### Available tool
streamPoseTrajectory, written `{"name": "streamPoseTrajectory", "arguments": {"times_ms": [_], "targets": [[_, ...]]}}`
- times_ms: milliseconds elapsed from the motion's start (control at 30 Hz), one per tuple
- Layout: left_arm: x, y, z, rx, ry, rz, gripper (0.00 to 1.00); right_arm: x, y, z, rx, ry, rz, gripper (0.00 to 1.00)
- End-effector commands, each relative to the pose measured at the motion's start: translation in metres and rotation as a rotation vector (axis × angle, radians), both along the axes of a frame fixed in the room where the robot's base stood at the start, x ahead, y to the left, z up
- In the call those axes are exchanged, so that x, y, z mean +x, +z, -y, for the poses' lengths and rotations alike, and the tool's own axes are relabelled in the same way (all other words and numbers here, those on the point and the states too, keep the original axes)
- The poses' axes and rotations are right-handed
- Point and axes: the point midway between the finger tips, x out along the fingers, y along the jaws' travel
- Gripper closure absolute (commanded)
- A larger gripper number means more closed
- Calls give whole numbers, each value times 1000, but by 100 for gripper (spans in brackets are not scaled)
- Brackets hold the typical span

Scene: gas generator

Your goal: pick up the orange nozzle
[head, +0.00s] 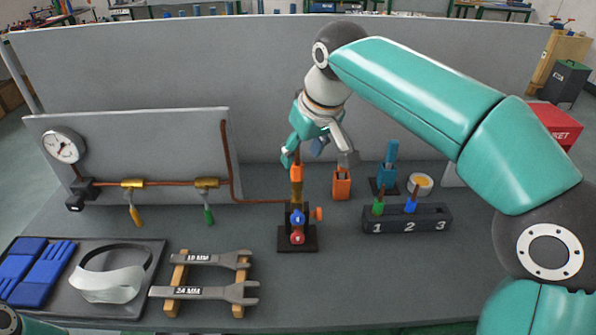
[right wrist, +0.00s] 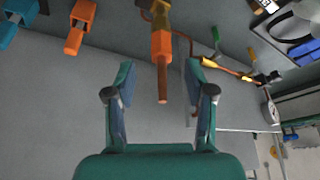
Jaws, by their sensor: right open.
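The orange nozzle (head: 296,172) stands upright on the brass fitting of the small valve stand (head: 284,240), its thin copper tip pointing up. In the right wrist view the nozzle (right wrist: 162,45) shows between my two fingers, with gaps on both sides. My right gripper (head: 318,158) is open and empty, pointing down at the nozzle's top; it also shows in the right wrist view (right wrist: 160,72). One finger partly covers the copper tip in the head view. I cannot tell how far the fingertips reach down beside the nozzle. My left gripper is out of view.
An orange holder (head: 342,184) and a blue holder (head: 388,168) stand right of the nozzle. A numbered rack (head: 405,220) holds green and blue nozzles in slots 1 and 2; slot 3 looks empty. Wrenches (head: 205,292) lie in front. A grey panel (head: 150,60) rises behind.

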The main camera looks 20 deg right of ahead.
Motion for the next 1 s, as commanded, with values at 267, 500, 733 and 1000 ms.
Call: {"name": "streamPoseTrajectory", "arguments": {"times_ms": [267, 500, 733, 1000], "targets": [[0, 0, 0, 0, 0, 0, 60, 7, -28, -3, -1, 0, -6, 46], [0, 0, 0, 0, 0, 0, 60, 17, -49, -6, 0, 0, -1, 46], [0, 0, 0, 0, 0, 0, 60, 17, -50, -6, 0, 0, 0, 48], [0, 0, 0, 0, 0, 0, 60, 17, -50, -6, 0, 1, 0, 92]]}}
